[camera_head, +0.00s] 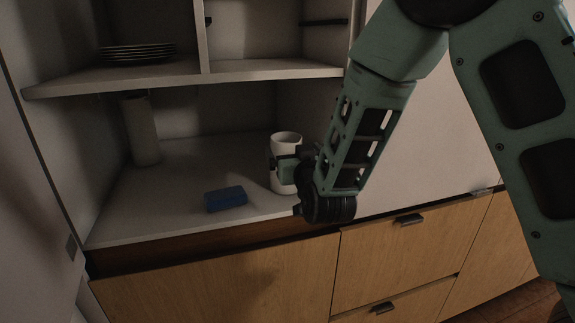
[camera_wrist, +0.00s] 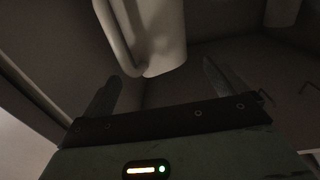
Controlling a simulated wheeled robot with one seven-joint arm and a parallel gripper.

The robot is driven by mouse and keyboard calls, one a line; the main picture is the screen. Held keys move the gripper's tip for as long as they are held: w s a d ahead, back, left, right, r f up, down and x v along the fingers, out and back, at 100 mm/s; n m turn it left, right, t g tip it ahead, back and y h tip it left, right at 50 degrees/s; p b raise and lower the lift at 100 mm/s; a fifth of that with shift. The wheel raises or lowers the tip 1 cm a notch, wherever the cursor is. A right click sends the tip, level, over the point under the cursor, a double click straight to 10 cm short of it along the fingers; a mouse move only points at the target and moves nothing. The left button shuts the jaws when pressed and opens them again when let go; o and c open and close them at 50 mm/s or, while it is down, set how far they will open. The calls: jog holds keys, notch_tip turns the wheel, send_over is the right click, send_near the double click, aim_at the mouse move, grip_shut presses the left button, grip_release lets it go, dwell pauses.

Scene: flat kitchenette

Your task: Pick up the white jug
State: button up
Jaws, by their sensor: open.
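The white jug (camera_head: 287,140) stands upright on the cabinet's counter near its front right. My gripper (camera_head: 284,167) is at the jug's side and covers part of it in the head view. In the wrist view the jug (camera_wrist: 160,35) fills the top middle, with its handle (camera_wrist: 118,40) on the left. My gripper (camera_wrist: 160,84) shows there with two dark fingers apart, and the jug's end lies near the gap between them. The gripper is open. I cannot tell whether a finger touches the jug.
A tall pale cylinder (camera_head: 141,130) stands at the back left. Dark plates (camera_head: 137,52) are stacked on the shelf (camera_head: 110,79) above. The counter between cylinder and jug is clear.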

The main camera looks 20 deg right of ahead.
aim_at(290, 146)
jog(key=w+p, duration=0.1)
jog(key=w, duration=0.4)
jog(key=shift+d+p, duration=0.1)
jog(key=shift+p, duration=0.3)
jog(key=c, duration=1.8)
jog(key=shift+c, duration=0.5)
